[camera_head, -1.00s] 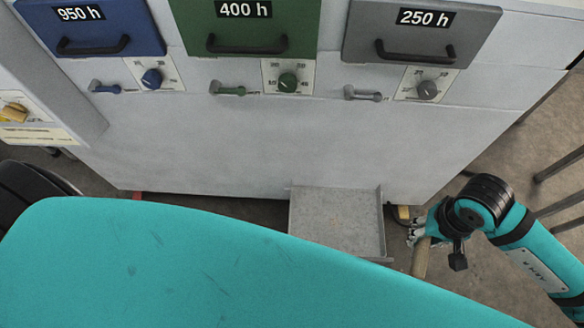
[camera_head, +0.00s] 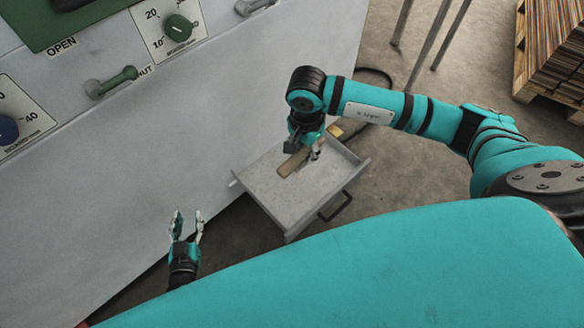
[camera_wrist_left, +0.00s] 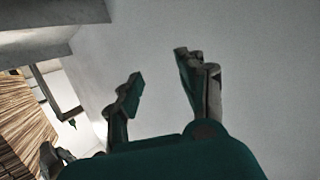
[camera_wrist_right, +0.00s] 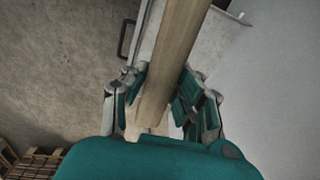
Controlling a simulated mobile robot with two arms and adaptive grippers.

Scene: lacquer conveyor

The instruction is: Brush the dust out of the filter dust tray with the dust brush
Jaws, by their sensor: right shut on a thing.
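The filter dust tray (camera_head: 262,187) is a grey shallow tray sticking out low from the machine's wall, with a dark handle (camera_head: 336,207) on its outer side. My right gripper (camera_head: 306,147) is over the tray, shut on the wooden handle of the dust brush (camera_head: 291,164). In the right wrist view the brush handle (camera_wrist_right: 178,50) runs between the fingers, with the tray (camera_wrist_right: 222,45) behind it. The bristles are hidden, and I cannot tell whether they touch the tray. Dust is not clearly visible. My left gripper (camera_head: 187,226) is open and empty, left of the tray; its spread fingers show in the left wrist view (camera_wrist_left: 158,75).
The white machine wall (camera_head: 150,140) stands at left, with a green knob (camera_head: 178,28) and a green lever (camera_head: 112,82) marked OPEN and SHUT. Metal legs (camera_head: 425,45) stand behind. A pallet of stacked boards (camera_head: 550,50) is at top right.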

